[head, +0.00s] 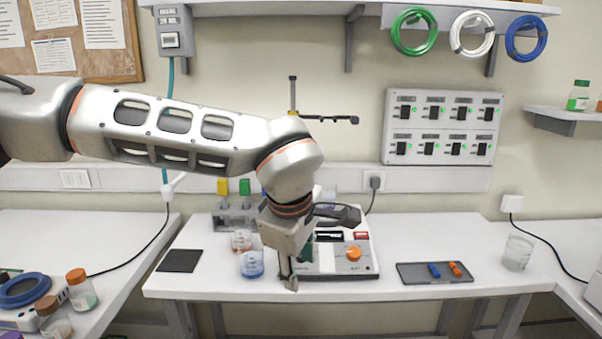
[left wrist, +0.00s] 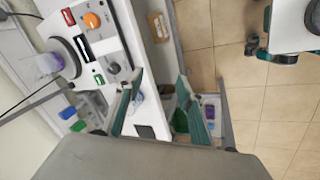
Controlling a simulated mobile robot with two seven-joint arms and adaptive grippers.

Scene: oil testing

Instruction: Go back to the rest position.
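My left gripper (head: 291,283) points down over the front of the middle bench, at the left front corner of the testing device (head: 368,266). The left wrist view shows the two teal-padded fingers (left wrist: 160,90) spread apart, with nothing held between them. The testing device also shows in that view (left wrist: 112,30), with an orange knob, beside the left finger. My left arm reaches across from the left in the head view and hides part of the bench back. I cannot tell whether the gripper touches the device. My right gripper does not show.
A blue-marked cup (head: 252,266) and another small cup (head: 241,240) stand close left of the gripper. A black mat (head: 180,261) lies farther left. A dark tray (head: 415,280) with blue and orange pieces and a glass beaker (head: 517,253) stand at right.

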